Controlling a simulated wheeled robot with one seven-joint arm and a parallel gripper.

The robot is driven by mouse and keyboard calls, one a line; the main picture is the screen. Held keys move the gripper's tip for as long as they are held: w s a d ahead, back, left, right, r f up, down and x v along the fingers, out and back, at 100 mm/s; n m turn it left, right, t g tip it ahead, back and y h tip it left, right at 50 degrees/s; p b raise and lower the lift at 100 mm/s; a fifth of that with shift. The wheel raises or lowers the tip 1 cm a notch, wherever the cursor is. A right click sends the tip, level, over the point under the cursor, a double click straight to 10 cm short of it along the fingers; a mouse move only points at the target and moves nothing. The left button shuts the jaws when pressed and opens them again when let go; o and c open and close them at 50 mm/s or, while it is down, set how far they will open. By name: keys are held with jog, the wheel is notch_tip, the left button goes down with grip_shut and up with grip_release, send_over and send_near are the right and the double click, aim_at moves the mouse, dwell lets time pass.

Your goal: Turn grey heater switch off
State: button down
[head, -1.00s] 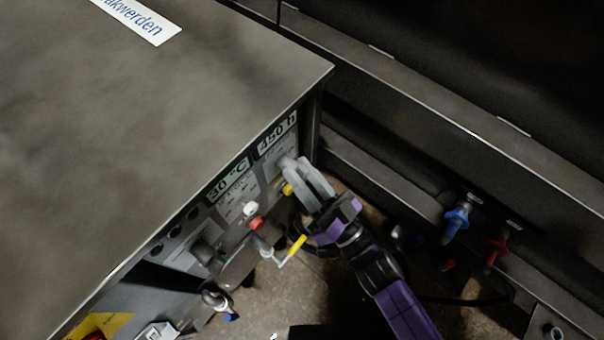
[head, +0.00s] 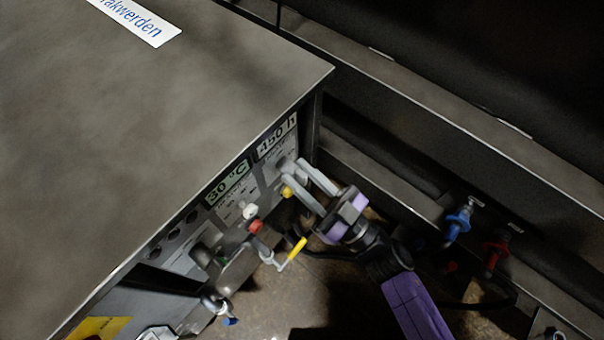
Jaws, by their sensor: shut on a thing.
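The grey heater switch (head: 284,164) is on the control panel, below the "450 h" display, at the panel's right end. It is small and partly hidden by my fingers. My gripper (head: 292,170) reaches it from the lower right. Its two grey fingers are spread apart with the switch between their tips, and it is shut on the switch. The exact angle of the switch is too small to tell.
A yellow knob (head: 287,192), a white knob (head: 249,211) and a red knob (head: 256,226) lie close by. A yellow-handled valve (head: 291,253) projects below the gripper. Blue (head: 457,222) and red (head: 494,252) valves stand at right. The machine's top (head: 150,150) overhangs the panel.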

jog(key=c, duration=1.5)
grip_release()
jog(key=shift+o, duration=0.2)
jog(key=v, duration=0.8)
jog(key=shift+w, duration=0.1)
